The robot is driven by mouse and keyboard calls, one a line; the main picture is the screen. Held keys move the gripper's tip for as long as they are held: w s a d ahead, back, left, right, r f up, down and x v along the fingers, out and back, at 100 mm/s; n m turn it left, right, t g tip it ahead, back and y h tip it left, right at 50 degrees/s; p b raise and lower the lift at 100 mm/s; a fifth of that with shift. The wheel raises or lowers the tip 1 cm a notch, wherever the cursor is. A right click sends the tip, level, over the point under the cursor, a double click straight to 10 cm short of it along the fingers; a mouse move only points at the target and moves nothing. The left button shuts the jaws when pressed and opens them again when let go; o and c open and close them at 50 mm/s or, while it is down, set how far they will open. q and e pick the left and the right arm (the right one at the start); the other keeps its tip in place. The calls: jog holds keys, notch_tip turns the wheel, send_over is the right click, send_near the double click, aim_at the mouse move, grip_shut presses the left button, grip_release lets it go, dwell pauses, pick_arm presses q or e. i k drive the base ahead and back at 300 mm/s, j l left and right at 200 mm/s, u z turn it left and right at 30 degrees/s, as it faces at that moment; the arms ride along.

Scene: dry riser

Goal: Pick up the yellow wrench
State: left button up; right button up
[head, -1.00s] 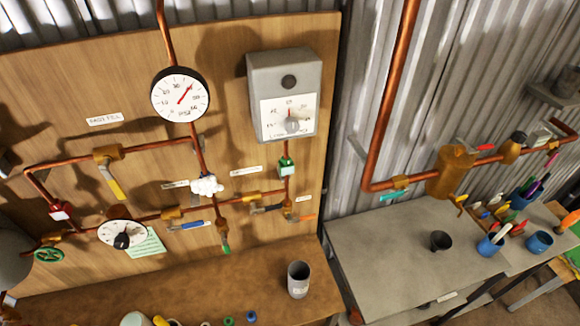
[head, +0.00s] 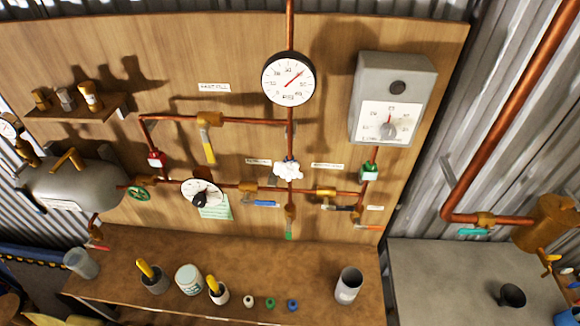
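I cannot make out a clear yellow wrench in the head view. Yellow-handled items stand upright in a dark cup (head: 154,284) and a small white cup (head: 219,297) on the brown bench (head: 320,305); whether either is a wrench I cannot tell. A yellow object (head: 80,320) is cut off at the bottom left edge. A yellow lever (head: 208,146) hangs from a brass valve on the pipe board. Neither of my grippers is in view.
A white tub (head: 188,280), several small coloured rings, a clear cup (head: 81,264) and a grey cup (head: 347,286) stand on the bench. Copper pipes and gauges cover the board (head: 60,60) behind. A grey table (head: 440,270) with a black cup (head: 511,296) is at right.

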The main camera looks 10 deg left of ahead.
aim_at(140, 263)
jog(key=u, duration=0.4)
jog(key=k+j+u, duration=0.1)
jog(key=u, duration=0.25)
jog(key=j+u, duration=0.1)
jog(key=u, duration=0.3)
jog(key=j+u, duration=0.1)
jog(key=u, duration=0.3)
jog(key=k, duration=0.05)
